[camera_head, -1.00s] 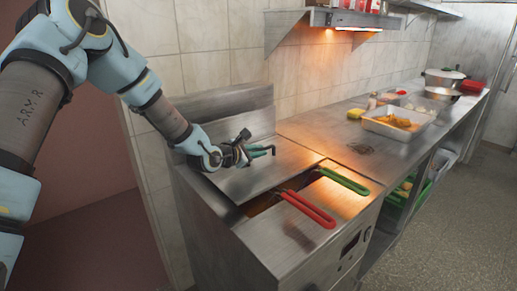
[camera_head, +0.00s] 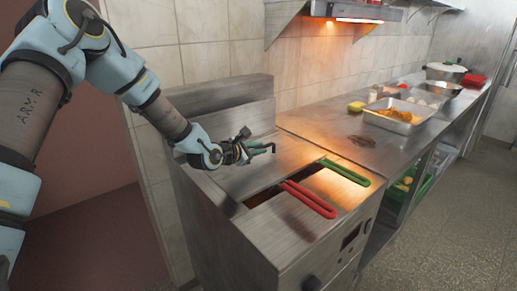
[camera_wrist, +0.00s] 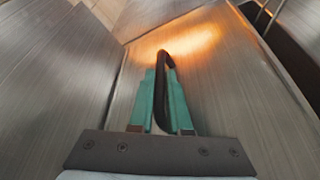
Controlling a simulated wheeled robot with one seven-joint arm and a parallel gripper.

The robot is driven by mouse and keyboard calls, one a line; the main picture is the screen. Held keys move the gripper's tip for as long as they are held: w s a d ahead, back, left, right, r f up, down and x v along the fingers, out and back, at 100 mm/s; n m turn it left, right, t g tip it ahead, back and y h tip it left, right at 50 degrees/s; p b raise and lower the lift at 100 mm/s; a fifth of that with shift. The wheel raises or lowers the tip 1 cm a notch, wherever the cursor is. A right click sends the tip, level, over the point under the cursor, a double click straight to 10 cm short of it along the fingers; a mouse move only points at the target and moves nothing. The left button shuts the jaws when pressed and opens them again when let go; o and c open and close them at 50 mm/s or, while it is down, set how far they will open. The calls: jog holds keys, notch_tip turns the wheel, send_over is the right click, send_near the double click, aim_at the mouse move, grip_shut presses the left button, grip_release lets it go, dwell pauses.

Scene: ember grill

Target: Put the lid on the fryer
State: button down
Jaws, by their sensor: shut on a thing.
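The fryer (camera_head: 255,240) is a steel cabinet with an open well at its front. A red basket handle (camera_head: 310,200) and a green basket handle (camera_head: 346,173) stick out of the well. The lid (camera_head: 225,180) is a flat steel plate over the rear part of the fryer top, behind the handles. My gripper (camera_head: 264,149) is above the lid. In the wrist view, its teal fingers (camera_wrist: 164,100) are shut on the lid's dark curved handle (camera_wrist: 165,60). I cannot tell whether the lid rests on the fryer or hovers just above it.
A steel counter (camera_head: 350,142) runs away to the right, with a food tray (camera_head: 393,127) and a yellow sponge (camera_head: 356,106). A lit hood shelf (camera_head: 355,13) hangs above. A tiled wall (camera_head: 215,40) stands behind; open floor (camera_head: 440,220) lies at right.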

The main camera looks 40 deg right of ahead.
jog(key=c, duration=0.8)
grip_release()
jog(key=shift+f, duration=0.1)
jog(key=shift+a, duration=0.2)
jog(key=b+v, duration=0.2)
jog(key=v, duration=0.8)
jog(key=shift+s+a+b, duration=0.1)
jog(key=shift+a+b, duration=0.15)
jog(key=shift+b, duration=0.05)
